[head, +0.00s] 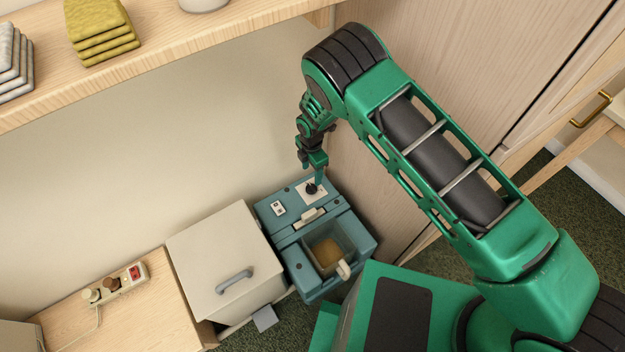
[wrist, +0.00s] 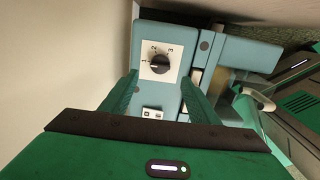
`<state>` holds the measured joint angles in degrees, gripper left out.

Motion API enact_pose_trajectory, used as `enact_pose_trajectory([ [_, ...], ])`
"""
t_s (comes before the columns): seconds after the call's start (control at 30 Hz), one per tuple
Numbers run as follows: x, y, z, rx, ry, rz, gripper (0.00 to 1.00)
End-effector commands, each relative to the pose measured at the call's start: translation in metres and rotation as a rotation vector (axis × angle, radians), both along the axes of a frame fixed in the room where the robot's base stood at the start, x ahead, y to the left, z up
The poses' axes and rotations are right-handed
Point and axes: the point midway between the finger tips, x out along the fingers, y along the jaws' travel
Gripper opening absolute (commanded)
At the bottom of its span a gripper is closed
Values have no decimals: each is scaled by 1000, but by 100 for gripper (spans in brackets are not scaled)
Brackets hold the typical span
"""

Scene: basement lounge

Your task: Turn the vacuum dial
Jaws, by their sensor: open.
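The vacuum (head: 322,235) is a teal box on the floor, against the wall and beside the wooden cabinet. Its black dial (head: 311,188) sits on a white plate on the top. In the wrist view the dial (wrist: 160,64) shows clearly, with the marks 1, 2 and 3 around it. My gripper (head: 314,181) points down at the dial in the head view. In the wrist view my green gripper fingers (wrist: 158,84) are apart, with the dial just beyond their tips and between their lines. I cannot tell whether a finger touches the dial.
A beige lidded bin (head: 228,262) stands close to the vacuum's left. A wooden shelf (head: 170,45) with folded cloths (head: 100,30) runs above. A power strip (head: 115,287) lies on a low wooden top. The wooden cabinet (head: 430,130) is close on the right.

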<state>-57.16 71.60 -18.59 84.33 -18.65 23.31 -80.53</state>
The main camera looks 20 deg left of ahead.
Motion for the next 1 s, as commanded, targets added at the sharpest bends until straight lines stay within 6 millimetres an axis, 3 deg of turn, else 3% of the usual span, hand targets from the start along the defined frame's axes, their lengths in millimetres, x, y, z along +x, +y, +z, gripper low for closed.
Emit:
enact_pose_trajectory([
  [0.3, -3, 2, -57, -2, 2, 5, 55],
  [0.5, -3, 3, -82, -2, 1, 4, 55],
  [0.97, -3, 3, -93, -1, 0, 4, 55],
  [1.0, -3, 3, -93, -1, 0, 4, 50],
])
